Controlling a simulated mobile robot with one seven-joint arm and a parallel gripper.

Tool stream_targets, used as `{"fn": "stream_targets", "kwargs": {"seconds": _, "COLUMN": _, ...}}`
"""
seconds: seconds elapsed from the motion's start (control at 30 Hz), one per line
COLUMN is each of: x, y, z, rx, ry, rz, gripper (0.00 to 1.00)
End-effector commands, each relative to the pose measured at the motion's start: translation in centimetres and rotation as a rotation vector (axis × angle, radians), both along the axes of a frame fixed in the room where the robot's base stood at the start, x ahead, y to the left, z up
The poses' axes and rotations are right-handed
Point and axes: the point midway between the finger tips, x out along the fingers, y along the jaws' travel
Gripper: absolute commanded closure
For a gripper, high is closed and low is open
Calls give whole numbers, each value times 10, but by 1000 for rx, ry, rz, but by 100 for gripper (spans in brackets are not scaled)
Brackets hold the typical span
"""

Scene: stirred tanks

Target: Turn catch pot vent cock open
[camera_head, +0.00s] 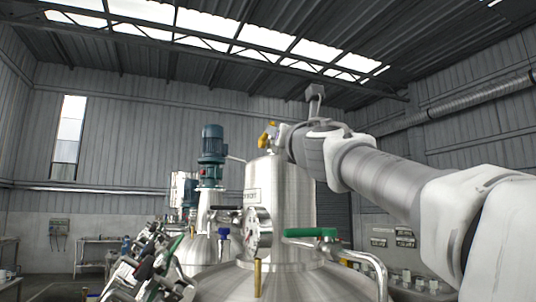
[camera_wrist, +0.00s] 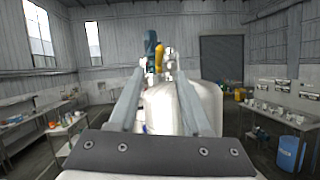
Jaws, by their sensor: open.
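The catch pot (camera_head: 287,205) is a tall, brushed-steel cylinder with a partly readable label, in the middle of the head view. The yellow handle of its vent cock (camera_head: 268,135) shows above the pot's top, just left of my gripper. My arm reaches in from the right; most of my gripper is hidden there. In the wrist view my gripper (camera_wrist: 159,76) is open, its two long fingers apart. The yellow handle (camera_wrist: 158,57) stands upright between the fingertips in the picture. I cannot tell whether the fingers touch it.
A blue-green motor (camera_head: 212,143) stands left of the pot. A round gauge (camera_head: 258,232) and a green-handled valve (camera_head: 311,232) on a bent pipe are in front. A blue drum (camera_wrist: 287,152) stands on the floor at right. Benches line the walls.

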Motion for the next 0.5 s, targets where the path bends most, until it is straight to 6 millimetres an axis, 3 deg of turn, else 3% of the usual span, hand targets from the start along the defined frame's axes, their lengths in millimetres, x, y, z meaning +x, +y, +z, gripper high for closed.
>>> {"fn": "stream_targets", "kwargs": {"seconds": 0.5, "x": 78, "y": 20, "z": 36, "rx": -2, "ry": 1, "rz": 0, "gripper": 51}}
